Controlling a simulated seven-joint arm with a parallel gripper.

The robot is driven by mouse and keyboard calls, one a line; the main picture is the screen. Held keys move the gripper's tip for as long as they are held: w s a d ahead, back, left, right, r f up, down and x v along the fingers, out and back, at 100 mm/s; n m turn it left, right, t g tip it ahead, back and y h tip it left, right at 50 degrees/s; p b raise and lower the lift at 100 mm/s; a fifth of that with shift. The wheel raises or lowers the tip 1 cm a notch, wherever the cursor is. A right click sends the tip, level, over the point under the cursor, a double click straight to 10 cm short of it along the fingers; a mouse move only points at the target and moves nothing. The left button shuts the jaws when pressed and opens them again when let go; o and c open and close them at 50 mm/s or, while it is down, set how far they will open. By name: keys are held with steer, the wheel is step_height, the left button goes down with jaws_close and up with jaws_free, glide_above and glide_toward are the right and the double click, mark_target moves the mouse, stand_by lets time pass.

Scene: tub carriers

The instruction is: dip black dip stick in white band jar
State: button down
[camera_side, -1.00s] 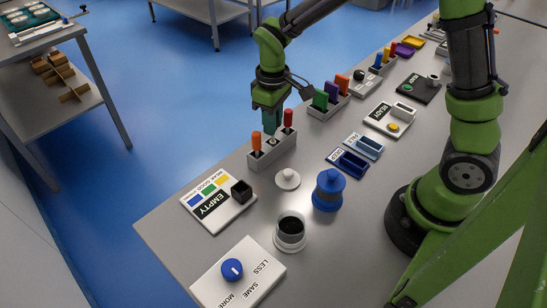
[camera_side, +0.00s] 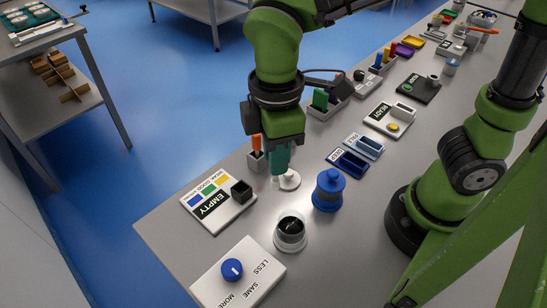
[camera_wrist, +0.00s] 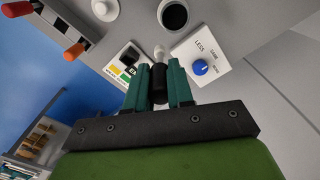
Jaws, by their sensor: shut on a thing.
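My gripper (camera_side: 278,160) is shut on the black dip stick (camera_wrist: 159,82), whose dark handle sits between the fingers in the wrist view, with a pale tip pointing away. In the side view the stick is mostly hidden by the fingers; its pale tip (camera_side: 275,183) shows beneath them, in front of the white lid. The white band jar (camera_side: 290,245) stands open on the table, dark inside, nearer the camera than my gripper. It also shows at the top of the wrist view (camera_wrist: 188,16), beyond the tip. The stick is apart from the jar.
A loose white lid (camera_side: 290,181) lies beside a closed blue jar (camera_side: 328,192). The rack (camera_side: 255,164) holds an orange-handled stick (camera_side: 256,142); part of it is hidden by my gripper. An EMPTY panel (camera_side: 218,207) and a blue-dial panel (camera_side: 255,270) lie nearby.

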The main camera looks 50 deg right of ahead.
steer(key=s+f+n, duration=0.3)
steer(key=s+f, duration=0.1)
steer(key=f, duration=0.3)
stand_by(0.6)
steer(key=shift+f, duration=2.6)
stand_by(4.1)
